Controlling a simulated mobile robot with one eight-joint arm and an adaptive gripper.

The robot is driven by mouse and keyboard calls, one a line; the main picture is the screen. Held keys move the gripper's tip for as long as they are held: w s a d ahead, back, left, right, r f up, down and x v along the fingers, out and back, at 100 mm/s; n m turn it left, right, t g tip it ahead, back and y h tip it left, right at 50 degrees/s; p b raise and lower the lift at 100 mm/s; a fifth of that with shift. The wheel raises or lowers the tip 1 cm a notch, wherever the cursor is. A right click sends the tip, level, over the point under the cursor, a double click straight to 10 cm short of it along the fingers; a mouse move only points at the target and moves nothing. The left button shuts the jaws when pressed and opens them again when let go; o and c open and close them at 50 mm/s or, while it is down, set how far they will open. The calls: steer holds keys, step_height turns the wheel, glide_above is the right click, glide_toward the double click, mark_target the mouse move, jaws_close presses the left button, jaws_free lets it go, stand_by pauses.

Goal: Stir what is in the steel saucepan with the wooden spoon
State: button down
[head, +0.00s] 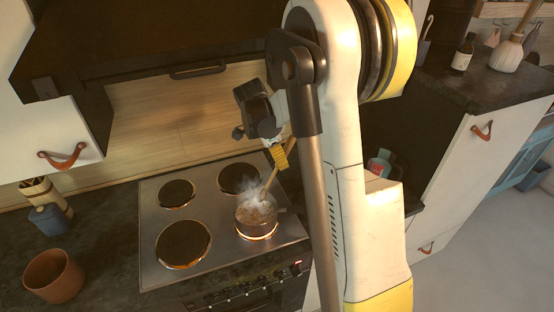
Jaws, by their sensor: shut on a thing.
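The steel saucepan (257,229) stands on the front right plate of the hob, with steam rising from the brownish, bubbly contents (256,211). The wooden spoon (268,184) leans up out of the saucepan to the upper right, its lower end hidden in the pan. My gripper (279,157) is above and slightly right of the pan, with yellow fingers shut on the upper part of the spoon's handle. My own arm covers what lies right of the pan.
The hob (152,247) has three other, empty plates. A terracotta pot (53,276), a blue jar (48,219) and a utensil holder (44,193) stand on the left counter. A dark hood (160,40) hangs above. A red-and-teal item (379,163) stands behind my arm.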

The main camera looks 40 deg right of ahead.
mark_target(270, 178)
steer(key=shift+w+a+f+b, duration=0.15)
steer(key=shift+a+f+b, duration=0.35)
steer(key=shift+f+b, duration=0.75)
steer(key=shift+w+a+f+b, duration=0.1)
steer(key=shift+a+f+b, duration=0.65)
steer(key=shift+f, duration=0.75)
steer(key=shift+w+a+f+b, duration=0.15)
steer(key=shift+a+f+b, duration=0.15)
steer(key=shift+f+b, duration=1)
steer(key=shift+d+f, duration=0.1)
